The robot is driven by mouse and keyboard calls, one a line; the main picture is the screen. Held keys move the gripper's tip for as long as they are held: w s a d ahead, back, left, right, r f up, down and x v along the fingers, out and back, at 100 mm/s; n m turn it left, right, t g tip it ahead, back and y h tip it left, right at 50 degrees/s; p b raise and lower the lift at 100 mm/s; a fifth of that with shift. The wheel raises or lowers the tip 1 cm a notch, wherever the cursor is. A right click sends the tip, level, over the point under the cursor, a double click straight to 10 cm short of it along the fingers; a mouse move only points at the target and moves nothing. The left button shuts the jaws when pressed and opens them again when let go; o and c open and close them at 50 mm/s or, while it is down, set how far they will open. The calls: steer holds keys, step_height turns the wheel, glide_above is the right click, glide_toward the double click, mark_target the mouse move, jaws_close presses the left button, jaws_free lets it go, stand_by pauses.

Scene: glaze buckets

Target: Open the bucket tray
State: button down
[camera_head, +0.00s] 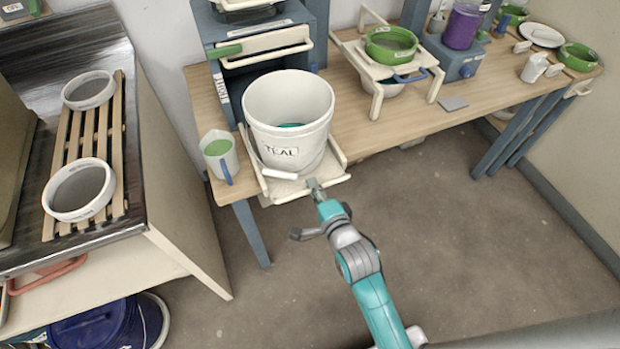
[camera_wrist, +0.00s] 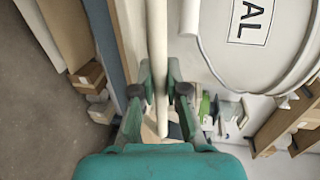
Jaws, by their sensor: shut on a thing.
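The cream bucket tray (camera_head: 279,190) sticks out past the front edge of the wooden table, below the blue-grey rack. A white bucket (camera_head: 289,100) labelled TEAL stands upright on it, with teal contents low inside. My gripper (camera_head: 315,184) is at the tray's front bar, near its middle. In the wrist view, my gripper's fingers (camera_wrist: 159,92) are shut on the cream front bar (camera_wrist: 157,35), one finger on each side. The bucket's wall and part of its label (camera_wrist: 250,20) show at the right there. The tray's rear part is hidden by the bucket.
A pale jug (camera_head: 221,155) with a blue handle stands close left of the tray. A blue-grey rack (camera_head: 262,40) with another drawer is behind the bucket. A cream stand with a green sieve (camera_head: 391,43) is to the right. The floor (camera_head: 440,230) before the table is clear.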

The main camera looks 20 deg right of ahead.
steer(key=shift+s, duration=0.15)
steer(key=c, duration=1.2)
jaws_free()
steer(key=s, duration=0.4)
steer(key=s+r, duration=0.1)
steer(key=s, duration=0.3)
steer(key=s+r, duration=0.1)
steer(key=s, duration=0.2)
steer(key=shift+s+r, duration=0.15)
steer(key=shift+s, duration=0.25)
steer(key=s+r+n, duration=0.1)
steer(key=s+n, duration=0.5)
steer(key=s, duration=0.2)
steer(key=s+n, duration=0.6)
steer(key=s, duration=0.3)
steer(key=s+r+n+g, duration=0.1)
steer(key=s+n, duration=0.5)
steer(key=s, duration=0.2)
steer(key=shift+s+r, duration=0.3)
steer(key=shift+r, duration=0.05)
